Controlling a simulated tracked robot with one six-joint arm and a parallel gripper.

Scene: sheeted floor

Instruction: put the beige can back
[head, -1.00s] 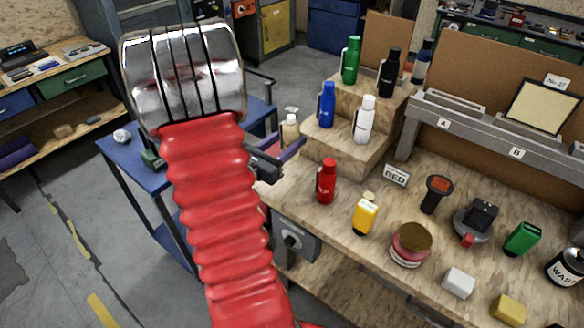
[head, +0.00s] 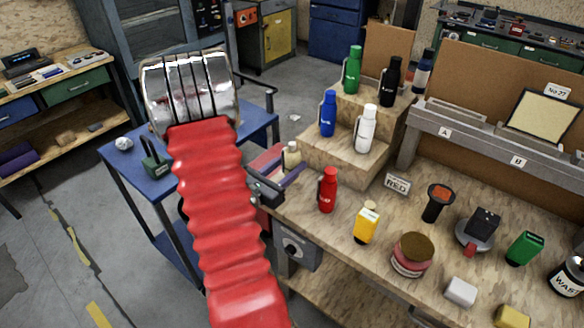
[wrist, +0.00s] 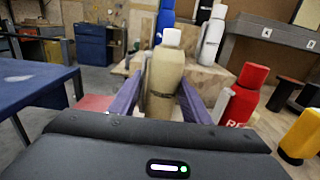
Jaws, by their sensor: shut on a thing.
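The beige can (head: 291,157), bottle-shaped with a white cap, is upright between the purple fingers of my gripper (head: 284,172). In the wrist view the can (wrist: 163,82) fills the space between the fingers (wrist: 160,98), one on each side, and my gripper is shut on it. The can is left of the wooden steps (head: 340,162), near the workbench's left end. I cannot tell whether its base touches anything. A blue bottle (head: 327,114) and a white bottle (head: 366,129) stand on the lower step. Green (head: 352,70) and black (head: 390,82) bottles stand higher.
A jar (head: 412,256) is farther right. A blue table (head: 128,168) is at left. A pinkish object (head: 266,158) lies beside my gripper.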

